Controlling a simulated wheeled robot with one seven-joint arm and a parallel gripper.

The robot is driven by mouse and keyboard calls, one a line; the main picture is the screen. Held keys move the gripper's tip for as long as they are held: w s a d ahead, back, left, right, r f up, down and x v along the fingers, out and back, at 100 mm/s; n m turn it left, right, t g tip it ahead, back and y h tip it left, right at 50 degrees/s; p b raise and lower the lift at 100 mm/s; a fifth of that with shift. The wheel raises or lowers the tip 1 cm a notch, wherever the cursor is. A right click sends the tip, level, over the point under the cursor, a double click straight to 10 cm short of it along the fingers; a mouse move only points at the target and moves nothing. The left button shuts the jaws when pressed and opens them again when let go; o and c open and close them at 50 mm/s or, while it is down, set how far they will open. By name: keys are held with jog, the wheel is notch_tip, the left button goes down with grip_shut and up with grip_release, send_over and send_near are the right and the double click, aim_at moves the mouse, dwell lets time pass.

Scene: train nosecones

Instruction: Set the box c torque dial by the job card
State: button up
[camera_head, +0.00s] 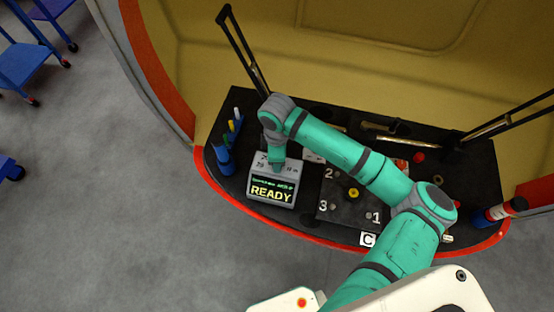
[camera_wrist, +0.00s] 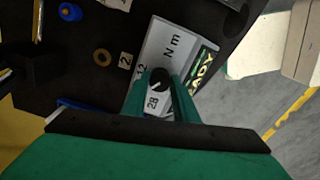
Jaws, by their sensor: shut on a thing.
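A grey box (camera_head: 284,178) with a lit screen reading READY (camera_head: 271,191) stands on the left of the black bench. In the wrist view its pale top (camera_wrist: 168,42) carries the letters "N m" and scale numbers, among them 12 and 28, around a black dial knob (camera_wrist: 158,77). My gripper (camera_head: 277,163) points down at this box. In the wrist view its green fingers (camera_wrist: 158,93) are shut on the knob, one on each side. The knob's exact setting is not clear. A "C" label (camera_head: 367,239) marks the front of the bench. I cannot make out a readable job card.
A black plate (camera_head: 340,208) with labels 1, 2 and 3 and a yellow ring (camera_head: 353,193) lies right of the box. A blue holder with markers (camera_head: 227,153) stands at left. A red-and-blue bottle (camera_head: 500,212) stands at right. My arm crosses above the bench.

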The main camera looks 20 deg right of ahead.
jog(key=n, duration=0.6)
jog(key=shift+n, duration=0.3)
dwell(0.4)
jog(key=o, duration=1.1)
jog(key=shift+c, duration=0.2)
notch_tip(320, 180, up, 11)
